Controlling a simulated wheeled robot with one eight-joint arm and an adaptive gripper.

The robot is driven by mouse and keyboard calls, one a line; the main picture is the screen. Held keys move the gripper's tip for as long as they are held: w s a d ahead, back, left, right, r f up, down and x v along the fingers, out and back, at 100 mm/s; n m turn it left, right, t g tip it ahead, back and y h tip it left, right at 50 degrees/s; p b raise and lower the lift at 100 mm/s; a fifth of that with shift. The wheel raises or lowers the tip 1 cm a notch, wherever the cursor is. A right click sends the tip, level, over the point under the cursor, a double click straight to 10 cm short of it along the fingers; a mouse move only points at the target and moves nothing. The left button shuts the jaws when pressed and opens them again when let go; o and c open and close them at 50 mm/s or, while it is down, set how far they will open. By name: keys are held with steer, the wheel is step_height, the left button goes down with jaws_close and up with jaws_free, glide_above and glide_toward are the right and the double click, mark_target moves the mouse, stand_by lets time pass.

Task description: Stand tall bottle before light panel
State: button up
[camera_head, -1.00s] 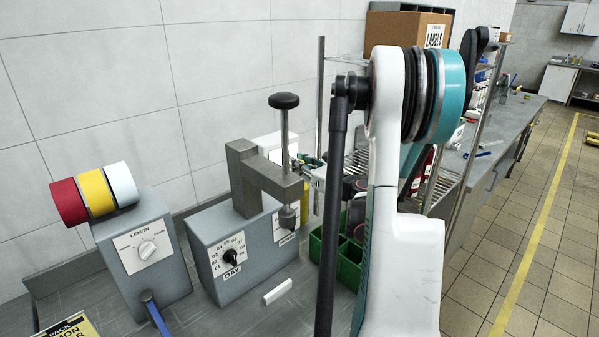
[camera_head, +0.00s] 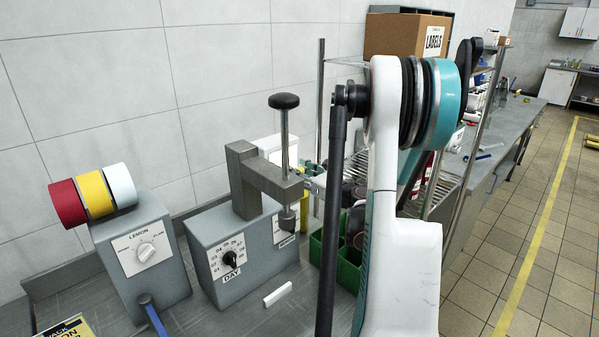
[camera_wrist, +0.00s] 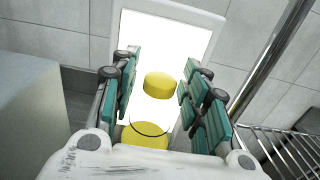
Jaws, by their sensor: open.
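In the wrist view the light panel (camera_wrist: 190,40) glows white inside a pale frame, standing against the tiled wall. In front of it, a yellow cap (camera_wrist: 160,84) and a lower yellow part (camera_wrist: 143,134) line up and look like one bottle. Its body between them is washed out against the glow. My gripper (camera_wrist: 158,85) is open, its teal fingers on either side of the cap with gaps showing. Whether the bottle touches the surface is hidden. In the head view, the panel (camera_head: 270,145) is partly hidden behind the press.
The grey press (camera_head: 240,180) with its black knob stands close left of the panel. A wire rack (camera_wrist: 285,145) and metal post are at the right in the wrist view. A green crate (camera_head: 347,272) with dark-capped bottles and a labelling unit (camera_head: 145,250) share the bench.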

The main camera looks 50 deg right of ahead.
steer(key=s+a+p, duration=0.1)
steer(key=s+p, duration=0.1)
steer(key=s, duration=1)
steer(key=shift+a, duration=0.2)
steer(key=shift+r, duration=0.1)
